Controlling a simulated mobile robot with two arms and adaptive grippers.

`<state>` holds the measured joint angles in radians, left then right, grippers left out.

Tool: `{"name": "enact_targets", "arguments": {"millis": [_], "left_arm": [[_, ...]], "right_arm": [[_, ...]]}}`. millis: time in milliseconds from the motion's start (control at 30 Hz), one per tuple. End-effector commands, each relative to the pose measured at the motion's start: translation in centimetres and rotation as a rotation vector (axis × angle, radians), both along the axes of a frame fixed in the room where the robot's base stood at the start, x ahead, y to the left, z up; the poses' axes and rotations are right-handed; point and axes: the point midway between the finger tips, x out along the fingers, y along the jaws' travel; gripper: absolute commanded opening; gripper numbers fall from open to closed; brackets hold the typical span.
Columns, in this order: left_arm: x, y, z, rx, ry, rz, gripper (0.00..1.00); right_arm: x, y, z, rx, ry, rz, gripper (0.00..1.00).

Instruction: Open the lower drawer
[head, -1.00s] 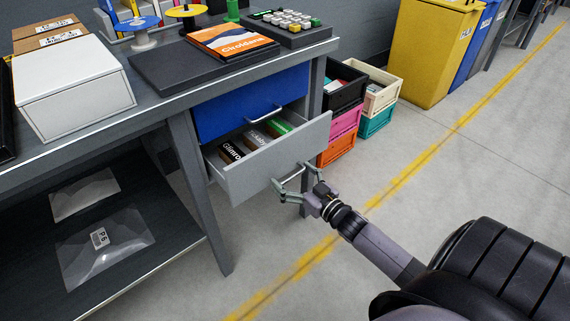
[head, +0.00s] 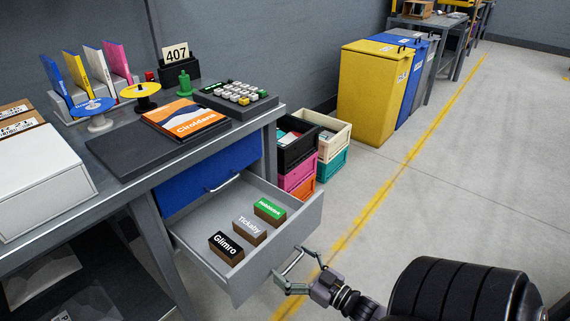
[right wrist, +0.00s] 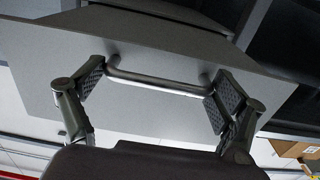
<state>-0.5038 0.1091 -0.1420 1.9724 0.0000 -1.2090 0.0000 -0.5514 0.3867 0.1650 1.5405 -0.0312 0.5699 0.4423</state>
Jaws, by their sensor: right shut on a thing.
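The lower drawer (head: 302,228) is grey and stands far out from the workbench. Three labelled boxes lie inside it: black-topped Glimro (head: 226,247), grey-topped Tickaby (head: 250,229) and a green-topped one (head: 269,210). My right gripper (head: 293,267) is at the drawer front, shut on its silver bar handle (head: 290,261). In the right wrist view, the fingers (right wrist: 155,90) are at both ends of the handle (right wrist: 160,83), against the grey front panel (right wrist: 150,50). The blue upper drawer (head: 185,187) above is closed. My left gripper is not in view.
Stacked crates (head: 322,150) stand right of the bench, with a yellow bin (head: 370,95) and a blue bin (head: 410,85) behind. The benchtop (head: 110,190) holds a book (head: 186,119) and a keypad (head: 237,95). Floor (head: 450,190) at right is clear.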

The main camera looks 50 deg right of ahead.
Motion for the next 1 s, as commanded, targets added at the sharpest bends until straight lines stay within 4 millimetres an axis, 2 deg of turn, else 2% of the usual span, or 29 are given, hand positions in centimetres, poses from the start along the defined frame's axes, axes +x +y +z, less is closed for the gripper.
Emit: {"name": "enact_targets", "arguments": {"millis": [200, 500, 533, 667, 1000], "left_arm": [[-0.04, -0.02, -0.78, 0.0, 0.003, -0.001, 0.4], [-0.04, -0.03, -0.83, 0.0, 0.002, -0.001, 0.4], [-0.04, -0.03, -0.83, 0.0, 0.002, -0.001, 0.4], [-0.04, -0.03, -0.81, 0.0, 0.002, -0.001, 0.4], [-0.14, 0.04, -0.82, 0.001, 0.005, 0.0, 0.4]], "right_arm": [[-0.63, -0.17, -0.19, -0.011, 0.005, -0.001, 0.4], [-0.65, -0.18, -0.23, -0.011, 0.005, -0.002, 0.4], [-0.65, -0.18, -0.23, -0.011, 0.005, -0.002, 0.92], [-0.65, -0.15, -0.25, -0.009, 0.006, -0.002, 1.0], [-0.87, 0.02, -0.34, -0.004, 0.008, 0.0, 1.0]]}}
